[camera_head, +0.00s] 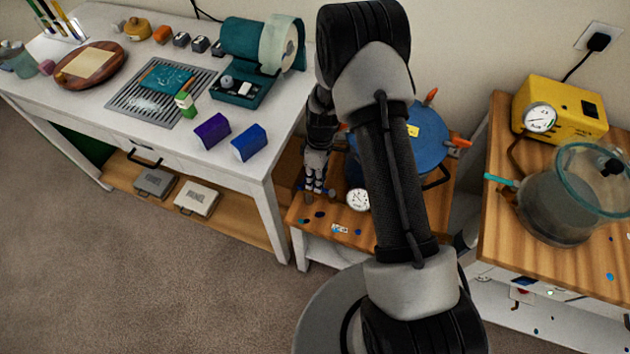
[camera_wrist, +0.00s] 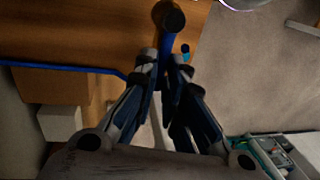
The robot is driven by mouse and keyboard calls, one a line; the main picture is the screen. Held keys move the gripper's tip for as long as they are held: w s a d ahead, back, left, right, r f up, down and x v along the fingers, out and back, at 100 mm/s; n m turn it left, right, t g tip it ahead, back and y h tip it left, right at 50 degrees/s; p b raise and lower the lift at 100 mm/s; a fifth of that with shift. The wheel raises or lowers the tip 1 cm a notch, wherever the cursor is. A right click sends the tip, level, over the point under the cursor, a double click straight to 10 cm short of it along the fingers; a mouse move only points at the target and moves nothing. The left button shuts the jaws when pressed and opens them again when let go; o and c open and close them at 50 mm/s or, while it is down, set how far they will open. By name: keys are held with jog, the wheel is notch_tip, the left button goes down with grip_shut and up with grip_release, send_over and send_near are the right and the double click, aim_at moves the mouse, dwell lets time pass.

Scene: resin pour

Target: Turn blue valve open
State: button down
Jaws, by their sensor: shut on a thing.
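The blue pressure pot (camera_head: 438,140) with orange clamps stands on the low wooden table, partly hidden behind my arm. My gripper (camera_head: 313,188) points down at its left side. In the wrist view, my gripper (camera_wrist: 163,68) is shut on the blue valve (camera_wrist: 170,44), a blue part with a dark round end. Its fingers cover part of the valve, so its exact turn angle cannot be told. A thin blue bar (camera_wrist: 68,67) runs from the left toward the fingers. In the head view the valve is hidden by the gripper.
A round gauge (camera_head: 358,200) sits at the pot's front. The low table (camera_head: 345,232) has paint spots. A white workbench (camera_head: 95,112) stands left, with blue boxes (camera_head: 249,143) near its edge. A yellow pump (camera_head: 562,107) and glass chamber (camera_head: 555,205) stand right. Carpet is clear in front.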

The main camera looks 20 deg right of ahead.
dwell(0.3)
jog(key=c, duration=1.7)
grip_release()
jog(key=shift+o, duration=0.2)
jog(key=shift+r, duration=0.1)
notch_tip(320, 180, up, 12)
jog(key=w+d, duration=0.1)
jog(key=w, duration=0.1)
jog(key=shift+d+f, duration=0.2)
jog(key=shift+d, duration=0.05)
